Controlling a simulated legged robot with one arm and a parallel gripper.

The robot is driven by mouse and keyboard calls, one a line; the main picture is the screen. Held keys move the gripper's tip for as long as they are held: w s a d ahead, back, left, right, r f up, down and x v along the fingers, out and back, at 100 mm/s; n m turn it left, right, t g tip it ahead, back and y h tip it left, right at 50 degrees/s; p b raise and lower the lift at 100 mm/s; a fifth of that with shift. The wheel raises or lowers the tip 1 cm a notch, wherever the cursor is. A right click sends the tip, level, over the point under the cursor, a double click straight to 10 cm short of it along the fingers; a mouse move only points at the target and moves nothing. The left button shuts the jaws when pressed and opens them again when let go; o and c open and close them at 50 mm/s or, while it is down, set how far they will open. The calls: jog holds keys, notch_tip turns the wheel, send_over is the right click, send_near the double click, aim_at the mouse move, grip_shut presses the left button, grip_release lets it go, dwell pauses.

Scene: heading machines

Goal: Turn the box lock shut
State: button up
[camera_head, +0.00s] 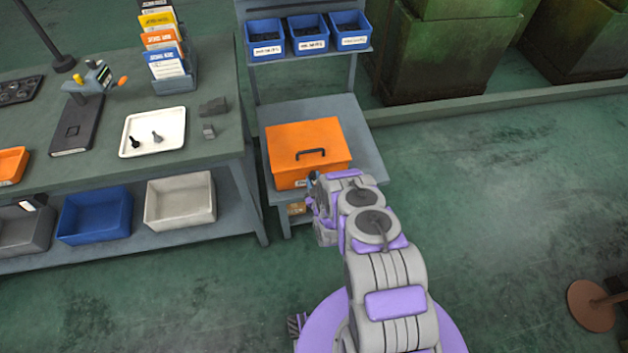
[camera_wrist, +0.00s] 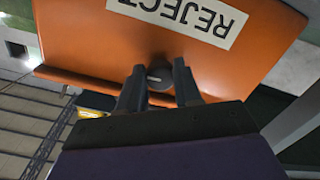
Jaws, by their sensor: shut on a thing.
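The orange box (camera_head: 306,146) with a dark handle on its lid sits on the lower shelf of a blue-grey stand. In the wrist view the box (camera_wrist: 95,40) fills the upper part, with a white REJECT label (camera_wrist: 185,18) upside down. A round dark lock (camera_wrist: 159,75) with a light slot mark is on its face. My gripper (camera_wrist: 157,80) has its two fingers on either side of the lock, shut on it. In the head view my gripper (camera_head: 314,186) is at the front right of the box, and my arm hides the lock there.
Several blue bins (camera_head: 307,34) stand on the stand's upper shelf. A workbench (camera_head: 100,165) at the left holds a white tray (camera_head: 153,132), a card rack and tools. Open green floor (camera_head: 500,200) lies to the right.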

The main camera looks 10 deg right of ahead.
jog(key=shift+s+d+f, duration=0.1)
jog(key=shift+s+f, duration=0.05)
jog(key=shift+f, duration=0.1)
dwell(0.3)
jog(key=o, duration=0.7)
jog(key=shift+o, duration=0.3)
jog(key=shift+r, duration=0.1)
